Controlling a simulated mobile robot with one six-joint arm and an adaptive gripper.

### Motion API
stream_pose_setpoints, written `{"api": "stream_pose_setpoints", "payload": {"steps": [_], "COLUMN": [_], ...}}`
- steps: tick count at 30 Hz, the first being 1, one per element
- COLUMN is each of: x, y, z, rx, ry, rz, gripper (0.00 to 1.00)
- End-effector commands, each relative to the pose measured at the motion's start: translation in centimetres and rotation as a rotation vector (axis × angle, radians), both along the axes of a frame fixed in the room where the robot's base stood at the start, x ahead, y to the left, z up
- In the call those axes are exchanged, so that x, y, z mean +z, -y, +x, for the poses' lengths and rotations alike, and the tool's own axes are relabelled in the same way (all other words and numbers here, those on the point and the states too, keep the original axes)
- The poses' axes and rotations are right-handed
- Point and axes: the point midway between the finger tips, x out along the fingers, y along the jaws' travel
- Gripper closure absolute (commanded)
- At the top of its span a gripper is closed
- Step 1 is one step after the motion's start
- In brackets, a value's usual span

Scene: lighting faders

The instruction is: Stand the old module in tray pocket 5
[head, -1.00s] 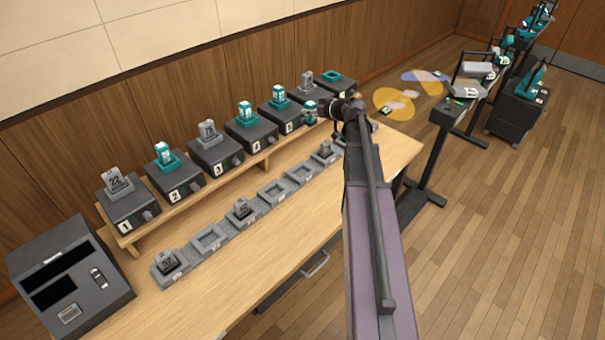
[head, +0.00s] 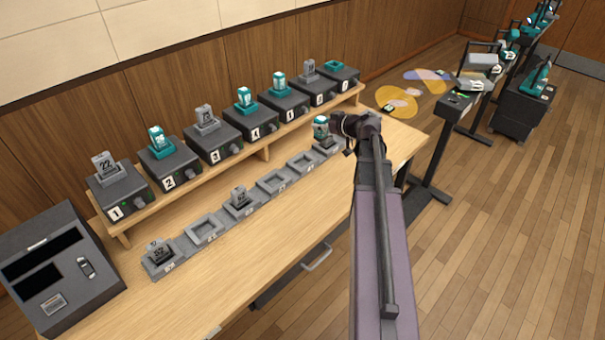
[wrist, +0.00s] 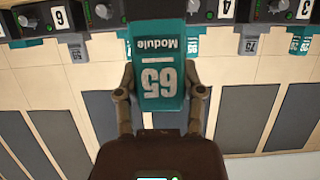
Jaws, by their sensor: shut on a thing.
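My gripper (head: 331,126) is shut on a teal module (wrist: 160,82) labelled "Module 65", with a jaw on each side of it. The module looks upright and also shows in the head view (head: 320,127). It is over or just behind the far end of the grey tray row. The fifth pocket from the left (head: 302,163) looks empty; its number is too small to read. I cannot tell whether the module touches the far pocket (head: 326,149).
Pockets one (head: 162,262) and three (head: 240,207) hold grey modules. Dark numbered stations (head: 180,178) with upright modules stand on a shelf behind; the far right one has an empty teal socket (head: 341,66). A dark console (head: 65,275) stands at the left. The front tabletop is clear.

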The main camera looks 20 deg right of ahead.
Motion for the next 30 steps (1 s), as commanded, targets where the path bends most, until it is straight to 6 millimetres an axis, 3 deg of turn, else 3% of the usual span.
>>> {"api": "stream_pose_setpoints", "payload": {"steps": [1,15,21,30], "x": [-1.8,-9.1,-10.4,-10.5], "y": [-0.3,-1.6,-1.9,-1.9], "z": [-1.2,-7.6,-9.0,-9.3], "rx": [-0.001,0.000,0.000,0.000], "ry": [0.000,0.001,0.002,0.002], "rz": [0.001,0.000,0.001,0.001], "gripper": [0.99,0.99,0.99,0.99]}}
